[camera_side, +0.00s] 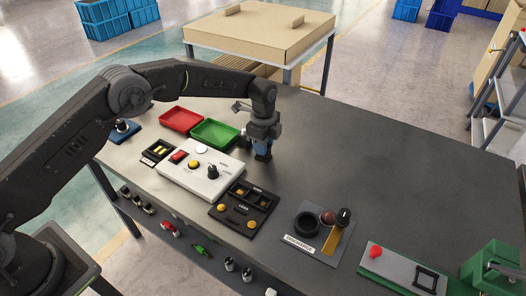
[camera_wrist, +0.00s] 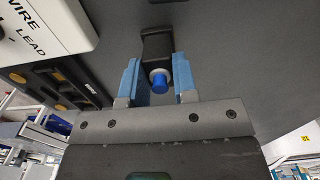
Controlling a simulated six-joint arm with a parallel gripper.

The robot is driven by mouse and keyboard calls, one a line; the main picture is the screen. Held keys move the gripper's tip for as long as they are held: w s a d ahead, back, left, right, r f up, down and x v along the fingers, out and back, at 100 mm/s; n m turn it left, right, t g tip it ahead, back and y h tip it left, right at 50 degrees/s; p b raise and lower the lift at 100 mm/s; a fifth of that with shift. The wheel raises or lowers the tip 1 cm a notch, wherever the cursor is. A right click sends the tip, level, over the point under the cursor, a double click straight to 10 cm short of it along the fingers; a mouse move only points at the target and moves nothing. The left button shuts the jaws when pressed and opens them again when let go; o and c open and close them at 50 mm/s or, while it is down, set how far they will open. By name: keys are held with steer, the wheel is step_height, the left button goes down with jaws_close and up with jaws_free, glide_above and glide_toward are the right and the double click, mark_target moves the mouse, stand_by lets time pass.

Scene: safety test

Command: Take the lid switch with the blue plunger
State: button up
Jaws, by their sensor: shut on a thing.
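The lid switch, a dark block (camera_wrist: 157,45) with a blue plunger (camera_wrist: 161,84) on a pale collar, is between the blue fingers of my gripper (camera_wrist: 158,84) in the wrist view. My gripper is shut on it. The switch is mostly hidden by the fingers there. I cannot tell whether it touches the bench.
A white panel (camera_side: 222,177) with buttons and knobs and a dark slotted tray (camera_side: 236,223) are close by. Red (camera_side: 181,119) and green (camera_side: 214,133) trays lie behind. A grey plate (camera_side: 327,246) labelled "DISCHARGE" is in front. The bench to the right (camera_side: 400,160) is clear.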

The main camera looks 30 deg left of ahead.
steer(key=shift+r, duration=3.25)
